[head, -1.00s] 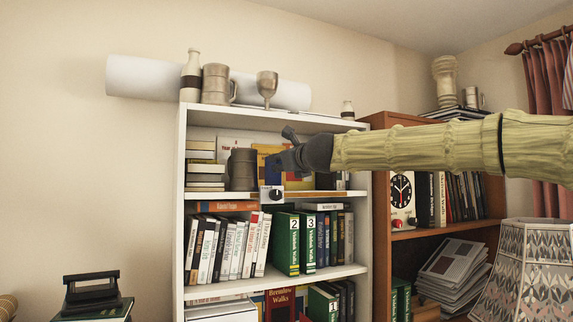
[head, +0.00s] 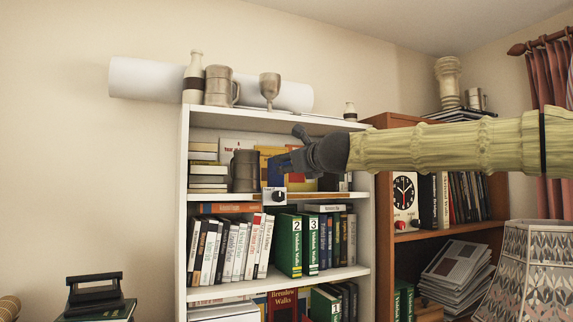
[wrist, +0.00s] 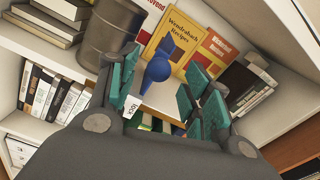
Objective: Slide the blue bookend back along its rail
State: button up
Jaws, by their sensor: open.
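The blue bookend (wrist: 158,66) stands on the upper shelf of the white bookcase, in front of a yellow recipe book. It has a rounded knob and a flared top. In the head view the bookend (head: 274,173) is partly hidden by my gripper (head: 289,147). In the wrist view my gripper (wrist: 163,68) is open and empty, with its teal finger pads on either side of the bookend in the picture. I cannot tell how far the fingers are from it.
A dark metal tankard (wrist: 108,35) stands left of the bookend, beside stacked books (wrist: 48,22). The shelf board above (head: 270,119) limits headroom.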

jog(key=v, duration=0.8)
